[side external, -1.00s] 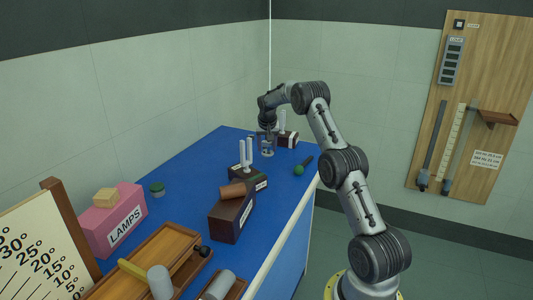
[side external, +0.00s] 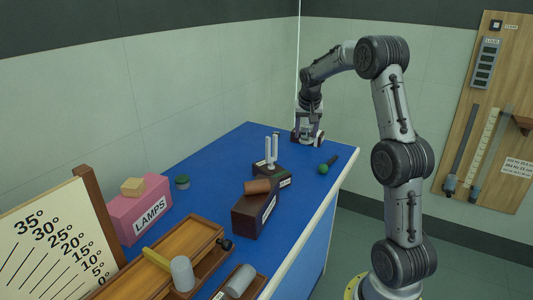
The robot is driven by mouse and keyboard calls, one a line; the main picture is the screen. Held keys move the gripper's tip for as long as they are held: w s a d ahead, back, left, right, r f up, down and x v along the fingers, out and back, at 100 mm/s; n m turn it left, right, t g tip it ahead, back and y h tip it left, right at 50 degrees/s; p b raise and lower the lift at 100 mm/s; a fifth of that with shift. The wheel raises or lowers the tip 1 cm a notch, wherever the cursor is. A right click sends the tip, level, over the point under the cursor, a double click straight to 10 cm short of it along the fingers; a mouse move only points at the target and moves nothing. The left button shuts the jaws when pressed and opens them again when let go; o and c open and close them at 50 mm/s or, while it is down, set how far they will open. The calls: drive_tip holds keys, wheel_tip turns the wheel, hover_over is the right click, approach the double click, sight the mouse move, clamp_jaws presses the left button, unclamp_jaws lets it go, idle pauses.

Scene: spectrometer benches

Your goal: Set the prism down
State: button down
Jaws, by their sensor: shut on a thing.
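My gripper (side external: 308,137) points down at the far end of the blue bench (side external: 215,165), low over its top. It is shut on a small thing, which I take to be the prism. The fingers and the small scale hide its shape, so I cannot tell whether it touches the bench. A dark block with a pale end (side external: 320,140) shows right beside the fingers and is partly covered by my gripper.
Nearer stand a tuning fork (side external: 271,150) on a dark box, a dark labelled block with a brown cylinder (side external: 257,186) on it, and a green-ended rod (side external: 323,169). A pink LAMPS box (side external: 140,210), wooden trays (side external: 185,250) and an angle board fill the front left.

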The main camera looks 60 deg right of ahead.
sight(306, 127)
wheel_tip(306, 127, up, 10)
drive_tip(key=shift+w+f, duration=0.1)
drive_tip(key=shift+f, duration=0.05)
drive_tip(key=w+a+n+t+y, duration=0.2)
drive_tip(key=w+a+n, duration=0.3)
drive_tip(key=w+a, duration=0.75)
wheel_tip(306, 127, down, 11)
drive_tip(key=a, duration=0.1)
drive_tip(key=w+d+f, duration=0.2)
drive_tip(key=w+f, duration=0.1)
drive_tip(key=w, duration=0.1)
drive_tip(key=w+d+f, duration=0.2)
drive_tip(key=w+f, duration=0.2)
drive_tip(key=w+d+f, duration=0.2)
drive_tip(key=w+f, duration=0.1)
drive_tip(key=w, duration=0.1)
drive_tip(key=shift+w+f, duration=0.15)
drive_tip(key=shift+w, duration=0.05)
drive_tip(key=shift+f, duration=1.6)
drive_tip(key=shift+c, duration=1)
unclamp_jaws()
drive_tip(key=shift+f, duration=0.15)
